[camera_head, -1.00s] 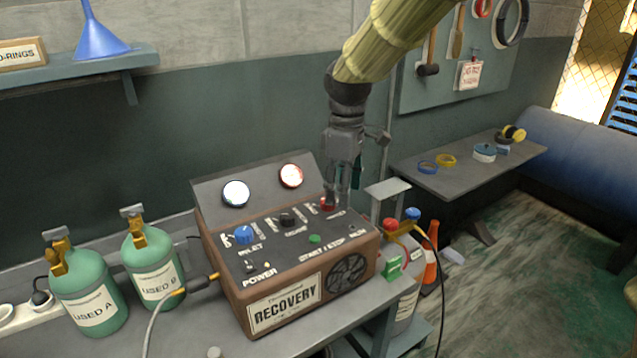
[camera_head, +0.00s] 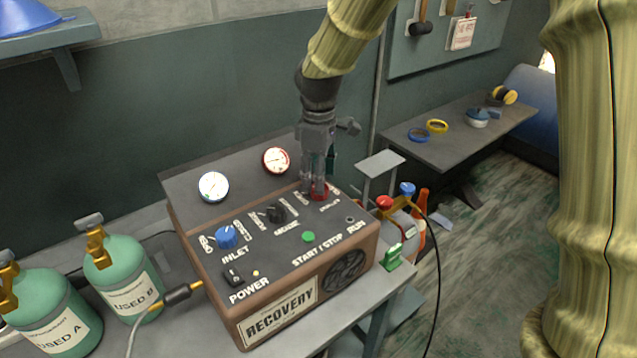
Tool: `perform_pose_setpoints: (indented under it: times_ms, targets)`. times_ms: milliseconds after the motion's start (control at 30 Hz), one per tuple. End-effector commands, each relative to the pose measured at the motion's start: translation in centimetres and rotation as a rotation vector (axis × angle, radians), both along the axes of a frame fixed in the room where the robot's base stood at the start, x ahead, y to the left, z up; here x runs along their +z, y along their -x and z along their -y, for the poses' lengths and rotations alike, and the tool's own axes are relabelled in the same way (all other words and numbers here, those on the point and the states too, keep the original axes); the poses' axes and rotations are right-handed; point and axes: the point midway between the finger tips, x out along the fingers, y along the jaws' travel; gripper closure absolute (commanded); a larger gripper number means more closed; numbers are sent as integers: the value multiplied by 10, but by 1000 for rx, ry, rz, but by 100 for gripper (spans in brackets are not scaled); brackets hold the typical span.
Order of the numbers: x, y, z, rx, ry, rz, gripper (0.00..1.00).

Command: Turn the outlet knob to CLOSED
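The outlet knob (camera_head: 320,192) is red and sits at the back right of the recovery machine's dark top panel. My gripper (camera_head: 314,188) points down at it, with its fingertips at the knob and partly covering it. The fingers look close to the knob's sides, but I cannot tell whether they press on it. The knob's pointer and its label are mostly hidden, so its setting cannot be read. The recovery machine (camera_head: 283,310) is a brown box standing on a grey bench.
A blue inlet knob (camera_head: 226,237), a black mode knob (camera_head: 276,213) and a green button (camera_head: 308,237) share the panel. Two gauges stand behind. Green cylinders (camera_head: 122,270) are at left. A tank with a red valve (camera_head: 384,202) stands at right.

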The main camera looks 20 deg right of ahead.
Motion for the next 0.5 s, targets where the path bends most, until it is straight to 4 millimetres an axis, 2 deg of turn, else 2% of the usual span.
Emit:
perform_pose_setpoints:
  times_ms: [100, 300, 500]
  targets:
    - [-15, 1, 1, -1, 1, -1, 42]
    - [-30, 1, 2, -2, 0, 1, 42]
    - [-34, 0, 1, -2, 1, 1, 42]
